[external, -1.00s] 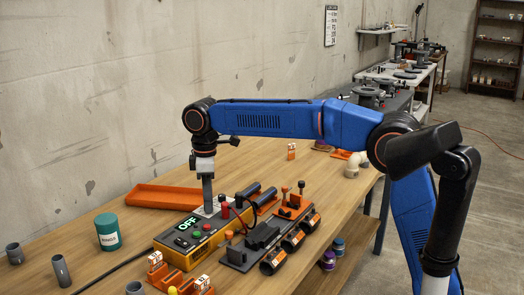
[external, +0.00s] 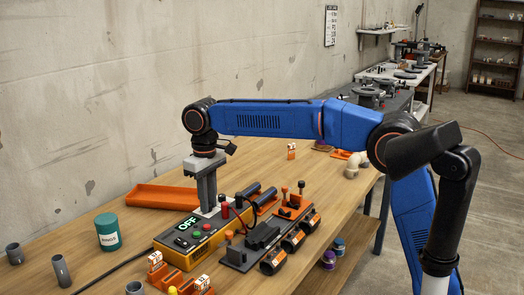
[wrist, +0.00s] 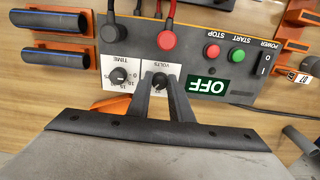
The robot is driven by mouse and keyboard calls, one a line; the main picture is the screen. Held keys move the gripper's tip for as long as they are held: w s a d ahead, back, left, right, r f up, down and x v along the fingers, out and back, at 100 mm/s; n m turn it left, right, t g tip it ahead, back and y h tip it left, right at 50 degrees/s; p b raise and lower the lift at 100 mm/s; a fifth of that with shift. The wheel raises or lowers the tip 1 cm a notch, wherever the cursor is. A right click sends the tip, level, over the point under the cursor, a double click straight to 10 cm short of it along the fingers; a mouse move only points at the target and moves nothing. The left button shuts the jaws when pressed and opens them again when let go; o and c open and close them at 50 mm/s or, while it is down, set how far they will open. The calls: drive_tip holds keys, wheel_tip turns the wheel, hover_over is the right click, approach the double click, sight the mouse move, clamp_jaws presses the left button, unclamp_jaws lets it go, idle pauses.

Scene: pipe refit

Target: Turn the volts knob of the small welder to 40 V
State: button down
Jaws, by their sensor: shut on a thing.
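The small welder (external: 191,241) is a yellow and grey box on the wooden bench, and its display (wrist: 208,86) reads OFF. In the wrist view its panel appears upside down. The volts knob (wrist: 160,80) is a small dark knob on a white dial marked VOLTS, and the fingers hide part of that dial. My gripper (wrist: 158,80) is shut on the volts knob, with one finger on each side of it. In the external view my gripper (external: 207,207) points straight down onto the welder's top. The time knob (wrist: 118,76) sits beside it on its own dial.
Red and black cable plugs (wrist: 167,40) stand close to the dials. Stop and start buttons and a power switch (wrist: 264,62) are on the same panel. An orange tray (external: 160,197) lies behind the welder. A clamp fixture (external: 262,240) with dark pipes stands to its right.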

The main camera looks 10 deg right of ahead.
idle(0.5)
drive_tip(key=c, duration=1.6)
unclamp_jaws()
wheel_tip(320, 180, up, 18)
drive_tip(key=shift+f, duration=0.25)
